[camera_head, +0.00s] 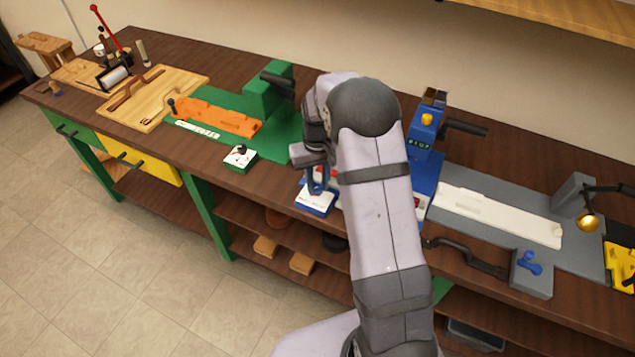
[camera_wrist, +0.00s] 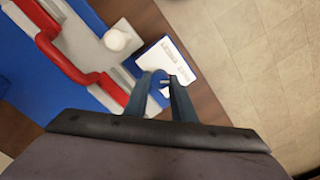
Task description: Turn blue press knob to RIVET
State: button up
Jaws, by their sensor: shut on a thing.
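The blue press (camera_head: 424,165) stands right of the middle of the bench, partly hidden behind my arm. Its knob panel, a white-topped blue block (camera_head: 316,203), sits at the bench's front edge. The panel's white face (camera_wrist: 172,58) carries small lettering that I cannot read with certainty. My gripper (camera_head: 318,182) reaches down onto this block. In the wrist view, my gripper (camera_wrist: 161,86) is shut on the small blue knob (camera_wrist: 158,76), with one finger on each side. The fingers hide most of the knob, so I cannot tell where it points.
A white round knob (camera_wrist: 116,40) and a red bar (camera_wrist: 62,58) lie close beside the panel. A green station (camera_head: 267,92) with a white-topped knob block (camera_head: 239,157) is to the left. A grey station (camera_head: 480,195) is to the right.

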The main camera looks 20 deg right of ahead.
aim_at(317, 187)
jog(key=o, duration=1.1)
jog(key=shift+c, duration=0.2)
jog(key=shift+r, duration=0.15)
jog(key=shift+r+b, duration=1.15)
jog(key=shift+r, duration=2.4)
